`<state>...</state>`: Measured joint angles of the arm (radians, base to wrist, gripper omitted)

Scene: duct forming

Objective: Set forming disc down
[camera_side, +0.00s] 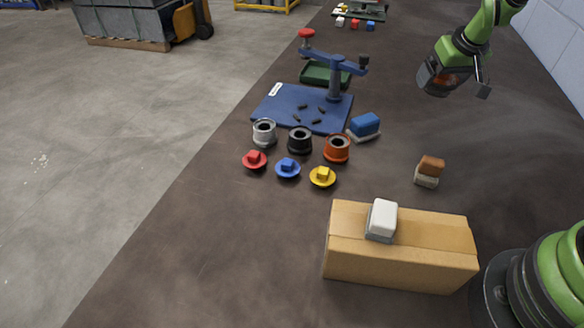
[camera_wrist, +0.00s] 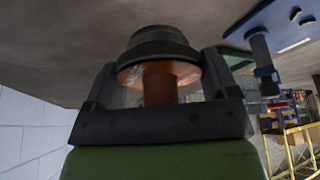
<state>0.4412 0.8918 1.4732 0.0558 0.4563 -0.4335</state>
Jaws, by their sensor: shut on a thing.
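My gripper (camera_side: 455,84) is in the air at the upper right of the side view, apart from the table below it. The wrist view shows my gripper (camera_wrist: 157,85) shut on a copper-orange forming disc (camera_wrist: 160,74). The disc has a stem between the fingers, a wide flange and a dark, stepped round part (camera_wrist: 160,42) beyond it. In the side view only a small orange patch of the disc (camera_side: 443,82) shows between the fingers. A blue forming fixture (camera_side: 285,104) with an upright post and a red-knobbed arm stands on the table, several small dark pieces on its plate.
Grey (camera_side: 264,133), black (camera_side: 299,141) and orange (camera_side: 337,149) rings stand before the fixture, with red (camera_side: 255,161), blue (camera_side: 288,169) and yellow (camera_side: 322,178) knobbed discs nearer. A cardboard box (camera_side: 400,262) carries a white block (camera_side: 382,220). The right side of the table (camera_side: 490,150) is largely clear.

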